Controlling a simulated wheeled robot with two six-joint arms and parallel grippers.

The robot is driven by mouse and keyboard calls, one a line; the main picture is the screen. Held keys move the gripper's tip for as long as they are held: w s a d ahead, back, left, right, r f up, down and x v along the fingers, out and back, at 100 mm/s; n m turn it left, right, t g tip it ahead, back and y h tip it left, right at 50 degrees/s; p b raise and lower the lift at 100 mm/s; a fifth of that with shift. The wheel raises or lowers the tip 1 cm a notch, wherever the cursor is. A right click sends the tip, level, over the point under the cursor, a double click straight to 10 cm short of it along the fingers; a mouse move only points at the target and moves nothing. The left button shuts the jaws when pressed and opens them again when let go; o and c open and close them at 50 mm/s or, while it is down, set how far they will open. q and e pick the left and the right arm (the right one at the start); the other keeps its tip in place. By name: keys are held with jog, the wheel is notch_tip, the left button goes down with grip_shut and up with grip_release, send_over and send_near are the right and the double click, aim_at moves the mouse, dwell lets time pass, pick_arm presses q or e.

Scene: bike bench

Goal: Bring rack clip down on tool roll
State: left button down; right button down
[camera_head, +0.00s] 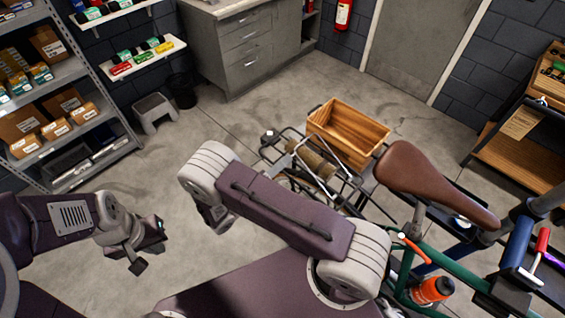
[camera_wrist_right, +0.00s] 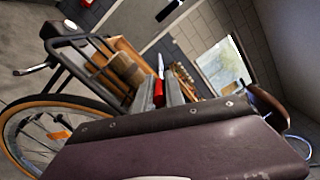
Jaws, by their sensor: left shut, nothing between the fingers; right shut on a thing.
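The tan tool roll (camera_head: 318,160) lies across the black bike rack (camera_head: 272,152) behind the brown saddle. In the right wrist view the tool roll (camera_wrist_right: 126,69) sits on the rack (camera_wrist_right: 62,44), beyond my fingers. My right gripper (camera_wrist_right: 172,90) is shut, with a narrow red piece (camera_wrist_right: 158,92) at its fingertips that looks like part of the rack clip; the clip's full shape cannot be made out. In the head view my right forearm hides this gripper. My left gripper (camera_head: 140,256) is shut and empty, low at the left, far from the bike.
A wooden crate (camera_head: 350,132) stands right behind the rack. The saddle (camera_head: 432,182) and green frame (camera_head: 440,262) are at the right. A shelf (camera_head: 60,100) and step stool (camera_head: 154,112) stand at the left. The floor between them and the bike is clear.

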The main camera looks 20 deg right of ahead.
jog(key=c, duration=1.4)
grip_release()
